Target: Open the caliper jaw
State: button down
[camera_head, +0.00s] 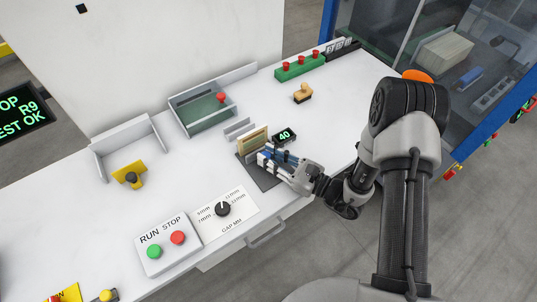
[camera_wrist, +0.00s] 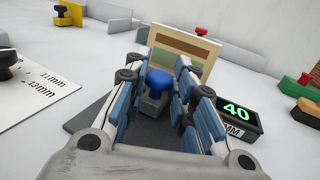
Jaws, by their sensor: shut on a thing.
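The caliper sits on the white bench on a dark base plate (camera_head: 262,178), with a tan upright block (camera_head: 253,141) at its far end. The block has brown and green bands in the wrist view (camera_wrist: 183,52). A small display (camera_head: 284,135) beside it reads 40, with MM below in the wrist view (camera_wrist: 236,113). A blue knob on a grey slider (camera_wrist: 157,81) stands in front of the block. My gripper (camera_head: 271,156) is shut on the blue knob, with its blue-padded fingers on either side in the wrist view (camera_wrist: 158,92). The fingers partly hide the slider and plate.
A gap dial (camera_head: 222,209) and a RUN/STOP box (camera_head: 165,244) lie in front and left. A green-sided tray (camera_head: 203,108), a yellow bracket with black knob (camera_head: 130,175), a wooden stamp (camera_head: 302,93) and a green rack (camera_head: 300,68) stand farther back.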

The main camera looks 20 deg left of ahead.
jog(key=c, duration=1.7)
grip_release()
jog(key=shift+s+d, duration=0.2)
jog(key=v, duration=1.2)
jog(key=s+r+n+g+h, duration=0.7)
jog(key=s+r+n+g, duration=0.2)
jog(key=s+r+n, duration=0.45)
jog(key=s+d+r+n+t+h, duration=0.1)
jog(key=d+r+n+t+h, duration=0.1)
jog(key=d+r+h, duration=0.1)
jog(key=d+r+n+t+h, duration=0.3)
jog(key=d, duration=0.3)
jog(key=s+d+r+n+t+h, duration=0.1)
jog(key=d+r+n+t+h, duration=0.2)
jog(key=d+r+h, duration=0.1)
jog(key=shift+s+d+r, duration=0.1)
jog(key=shift+s+d, duration=0.2)
jog(key=shift+d, duration=0.45)
